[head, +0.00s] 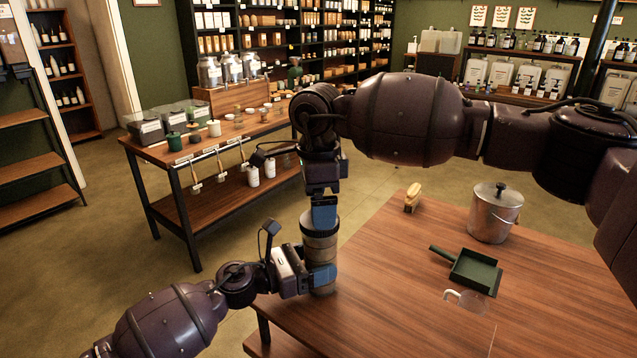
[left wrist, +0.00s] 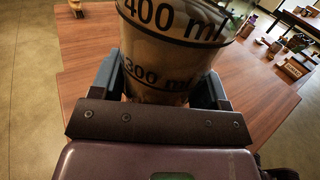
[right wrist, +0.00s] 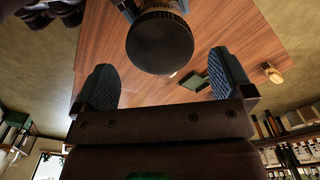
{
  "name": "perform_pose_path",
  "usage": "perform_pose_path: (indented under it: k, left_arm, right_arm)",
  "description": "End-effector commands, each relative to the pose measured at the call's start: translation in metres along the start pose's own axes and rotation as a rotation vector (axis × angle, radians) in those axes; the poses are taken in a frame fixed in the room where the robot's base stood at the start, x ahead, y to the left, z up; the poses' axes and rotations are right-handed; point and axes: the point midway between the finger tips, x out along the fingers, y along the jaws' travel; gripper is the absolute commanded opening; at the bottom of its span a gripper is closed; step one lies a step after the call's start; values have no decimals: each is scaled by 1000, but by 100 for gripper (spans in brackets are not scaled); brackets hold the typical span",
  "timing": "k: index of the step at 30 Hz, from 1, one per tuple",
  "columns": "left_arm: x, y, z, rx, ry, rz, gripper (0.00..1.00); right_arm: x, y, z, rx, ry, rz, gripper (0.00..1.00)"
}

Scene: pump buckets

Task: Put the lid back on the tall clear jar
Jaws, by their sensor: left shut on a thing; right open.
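The tall clear jar (head: 319,252) stands upright at the near-left corner of the wooden table. Its 300 ml and 400 ml marks show in the left wrist view (left wrist: 168,40). My left gripper (head: 321,277) is shut around its lower body. A round dark lid (right wrist: 160,42) is at the jar's top in the right wrist view, with a ridged rim. It looks level on the mouth, but I cannot tell whether it is fully seated. My right gripper (head: 323,213) points down just above the jar. Its fingers (right wrist: 163,88) are spread and empty, with the lid beyond them.
On the wooden table (head: 400,300) are a brush (head: 412,197), a lidded metal bucket (head: 492,212), a green dustpan (head: 474,268) and a clear handled cup (head: 470,302). The table's middle is clear. A display table (head: 190,150) stands behind, at the left.

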Motion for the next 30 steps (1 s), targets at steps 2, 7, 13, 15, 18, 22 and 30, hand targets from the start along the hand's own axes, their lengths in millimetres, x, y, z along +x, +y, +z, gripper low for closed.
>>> perform_pose_path:
  k: [2,7,13,15,18,22,30]
  left_arm:
    - [0,-1,-2,-2,2,-1,2]
    - [0,-1,-2,-2,2,-1,2]
    - [0,-1,-2,-2,2,-1,2]
    - [0,-1,-2,-2,2,-1,2]
    - [0,-1,-2,-2,2,-1,2]
    - [0,-1,-2,-2,2,-1,2]
    - [0,-1,-2,-3,2,-1,2]
  right_arm:
    - [12,0,0,0,1,3,98]
    - [27,0,0,0,0,1,98]
    - [33,0,0,0,0,1,98]
    - [33,0,0,0,0,0,98]
    - [33,0,0,0,0,0,98]
    - [33,0,0,0,0,0,88]
    - [33,0,0,0,0,0,49]
